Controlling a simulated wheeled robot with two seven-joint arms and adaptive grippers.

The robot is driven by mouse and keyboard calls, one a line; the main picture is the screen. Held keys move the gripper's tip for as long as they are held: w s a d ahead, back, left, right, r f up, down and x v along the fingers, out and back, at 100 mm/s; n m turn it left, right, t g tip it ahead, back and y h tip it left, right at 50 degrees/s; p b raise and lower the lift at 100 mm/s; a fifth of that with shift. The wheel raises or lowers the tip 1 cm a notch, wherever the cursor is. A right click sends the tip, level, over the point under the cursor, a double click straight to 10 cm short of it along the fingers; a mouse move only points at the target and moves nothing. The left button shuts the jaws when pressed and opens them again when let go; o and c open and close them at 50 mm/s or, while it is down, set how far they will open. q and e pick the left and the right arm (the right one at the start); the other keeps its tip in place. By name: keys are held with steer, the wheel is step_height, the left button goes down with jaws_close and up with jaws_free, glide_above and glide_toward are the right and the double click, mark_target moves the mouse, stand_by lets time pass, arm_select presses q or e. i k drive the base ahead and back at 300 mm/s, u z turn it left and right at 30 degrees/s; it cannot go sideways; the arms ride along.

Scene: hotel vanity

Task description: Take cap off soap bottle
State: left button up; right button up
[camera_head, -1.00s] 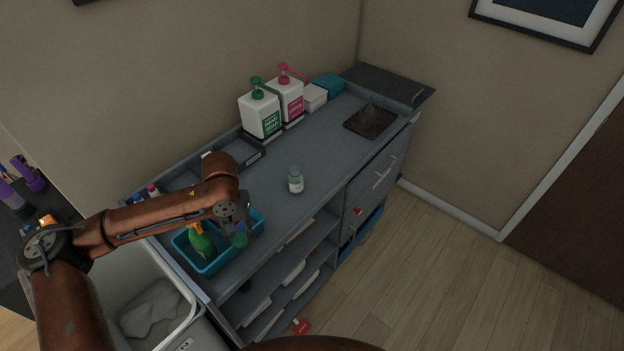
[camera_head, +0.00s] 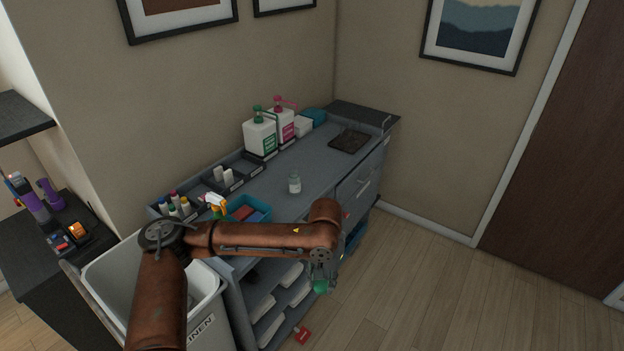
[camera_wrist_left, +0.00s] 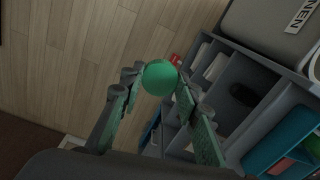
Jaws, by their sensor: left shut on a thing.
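My left gripper (camera_head: 323,280) is shut on a green rounded thing (camera_head: 320,287), out past the vanity's front edge and above the floor. In the left wrist view the green thing (camera_wrist_left: 160,78) sits between the fingertips; its far side is hidden, so I cannot tell whether it is a cap or a bottle. A white pump bottle with green label and green pump (camera_head: 260,136) stands at the back of the vanity. My right gripper is out of view.
A pink-labelled pump bottle (camera_head: 281,124) stands beside the green-labelled one. A teal caddy (camera_head: 240,203) is partly hidden by my arm. The vanity (camera_head: 325,170) has open shelves in front; a linen bin (camera_head: 215,277) stands at left. The floor on the right is clear.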

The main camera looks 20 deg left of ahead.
mark_target(294, 181)
steer(key=z, duration=0.2)
steer(key=i, duration=0.9)
